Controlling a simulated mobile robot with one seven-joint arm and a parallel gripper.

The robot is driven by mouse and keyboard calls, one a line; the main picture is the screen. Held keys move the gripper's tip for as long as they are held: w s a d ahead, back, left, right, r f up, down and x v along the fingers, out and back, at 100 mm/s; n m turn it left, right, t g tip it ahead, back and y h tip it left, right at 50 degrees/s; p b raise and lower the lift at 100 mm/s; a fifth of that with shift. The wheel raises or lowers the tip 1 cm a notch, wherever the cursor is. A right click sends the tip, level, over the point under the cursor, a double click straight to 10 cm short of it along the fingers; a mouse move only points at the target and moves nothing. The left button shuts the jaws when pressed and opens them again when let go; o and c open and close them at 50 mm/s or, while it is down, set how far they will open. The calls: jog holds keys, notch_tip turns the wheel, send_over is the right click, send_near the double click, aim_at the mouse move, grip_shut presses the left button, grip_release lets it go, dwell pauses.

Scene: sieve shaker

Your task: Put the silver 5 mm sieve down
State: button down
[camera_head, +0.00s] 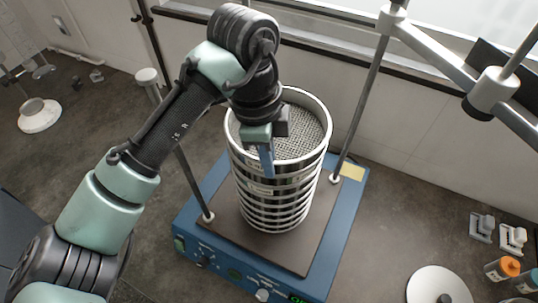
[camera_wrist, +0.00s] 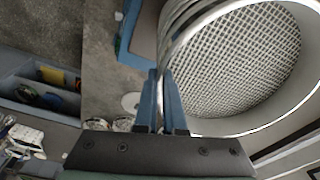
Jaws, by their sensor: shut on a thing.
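A silver mesh sieve (camera_head: 313,112) is at the top of a stack of silver sieves (camera_head: 275,208) in the head view. The stack stands upright on the dark plate of a blue sieve shaker (camera_head: 330,238). My gripper (camera_head: 266,162) is at the near left side of the top sieve, with its blue fingers over the rim. In the wrist view my gripper (camera_wrist: 160,103) is shut on the sieve's rim, and the coarse mesh (camera_wrist: 240,60) fills the right side. I cannot tell whether the top sieve rests fully on the one below.
Two upright rods (camera_head: 361,100) flank the stack, and a grey clamp bar (camera_head: 440,58) crosses the upper right. A white disc (camera_head: 437,287), small grey blocks (camera_head: 482,228) and orange-capped bottles (camera_head: 502,268) sit at the right. Bench space right of the shaker is partly clear.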

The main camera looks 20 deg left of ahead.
jog(key=shift+f, duration=0.1)
jog(key=c, duration=1.5)
grip_release()
jog(key=shift+f, duration=0.1)
jog(key=o, duration=0.5)
notch_tip(320, 180, up, 12)
jog(key=a+b, duration=0.1)
jog(key=shift+s+a+r, duration=0.15)
jog(key=shift+s+r, duration=0.05)
jog(key=shift+f, duration=0.1)
